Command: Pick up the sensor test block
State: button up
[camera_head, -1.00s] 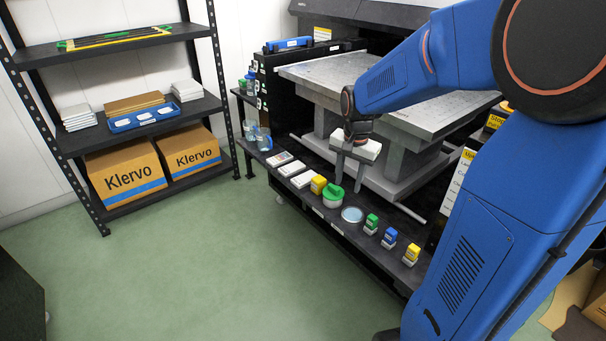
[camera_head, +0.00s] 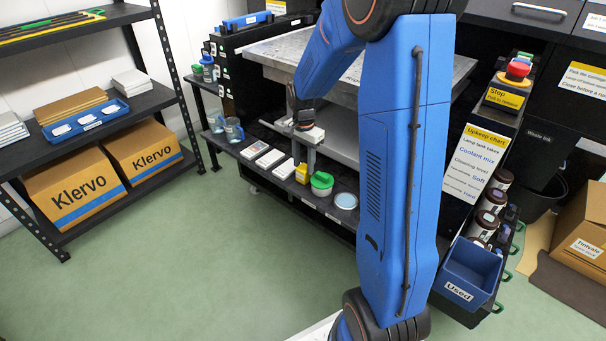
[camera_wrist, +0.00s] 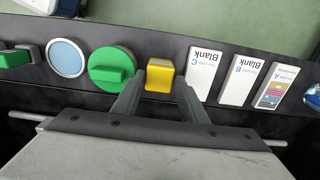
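A small yellow block (camera_head: 301,173), which looks like the sensor test block though I read no label on it, stands on the dark shelf. It also shows in the wrist view (camera_wrist: 160,75), between a green-lidded jar and a white Blank C card. My gripper (camera_head: 305,165) is over it, pointing down. In the wrist view my gripper (camera_wrist: 163,84) is open, with one finger on each side of the yellow block and some space showing on the right. Whether the fingertips touch it or reach down beside it, I cannot tell.
The green-lidded jar (camera_wrist: 112,68) is close beside the left finger; the Blank C card (camera_wrist: 203,72) is close to the right one. A round blue-topped dish (camera_wrist: 66,58) and a Blank B card (camera_wrist: 242,80) stand farther along. A grey machine bed (camera_head: 270,50) lies behind.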

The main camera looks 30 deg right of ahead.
aim_at(304, 167)
jog(key=shift+f, duration=2)
jog(key=shift+c, duration=0.3)
jog(key=c, duration=0.7)
jog(key=shift+o, duration=0.2)
jog(key=shift+r, duration=0.15)
